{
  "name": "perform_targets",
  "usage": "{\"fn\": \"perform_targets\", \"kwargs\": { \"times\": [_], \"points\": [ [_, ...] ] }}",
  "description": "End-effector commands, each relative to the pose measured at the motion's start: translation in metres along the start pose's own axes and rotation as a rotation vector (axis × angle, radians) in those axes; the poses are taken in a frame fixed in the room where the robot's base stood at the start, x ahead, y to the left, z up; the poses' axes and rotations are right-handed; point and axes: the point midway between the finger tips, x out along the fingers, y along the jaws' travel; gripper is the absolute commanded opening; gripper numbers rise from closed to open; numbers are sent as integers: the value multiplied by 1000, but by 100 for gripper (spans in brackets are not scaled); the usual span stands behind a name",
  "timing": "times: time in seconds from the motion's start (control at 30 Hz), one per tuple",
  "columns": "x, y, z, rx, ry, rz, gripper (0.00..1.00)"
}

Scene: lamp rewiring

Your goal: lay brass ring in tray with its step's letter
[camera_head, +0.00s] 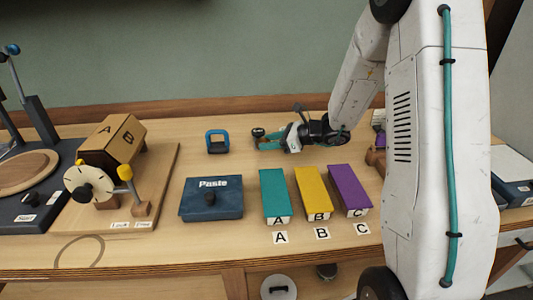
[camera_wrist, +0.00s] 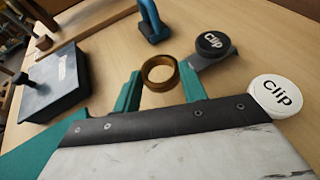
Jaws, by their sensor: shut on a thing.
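The brass ring (camera_wrist: 160,73) sits between the two teal fingers of my gripper (camera_wrist: 161,84) in the wrist view, held with its opening showing. In the head view my gripper (camera_head: 267,140) reaches left above the middle of the table, behind the trays; the ring is too small to make out there. Three long coloured trays lie side by side: teal A (camera_head: 275,192), yellow B (camera_head: 313,191) and purple C (camera_head: 347,187). Their tops look flat, and I cannot tell whether they are open. Letter cards A, B and C lie before them.
A dark blue Paste box (camera_head: 212,199) stands left of the trays. A blue-framed object (camera_head: 217,141) stands behind it. A wooden block lettered A and B (camera_head: 115,140), with a dial (camera_head: 88,184), is farther left. Clip discs, black (camera_wrist: 211,43) and white (camera_wrist: 275,97), show near my gripper.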

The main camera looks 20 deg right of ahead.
Motion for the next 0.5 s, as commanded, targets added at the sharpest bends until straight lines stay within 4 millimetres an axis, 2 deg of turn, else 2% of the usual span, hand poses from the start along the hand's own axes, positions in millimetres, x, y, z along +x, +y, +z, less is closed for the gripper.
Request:
{"fn": "perform_targets", "kwargs": {
  "times": [0.3,0.5],
  "points": [
    [14,-1,-37,3,0,-2,17],
    [14,-1,-38,1,0,-3,17]
  ]
}}
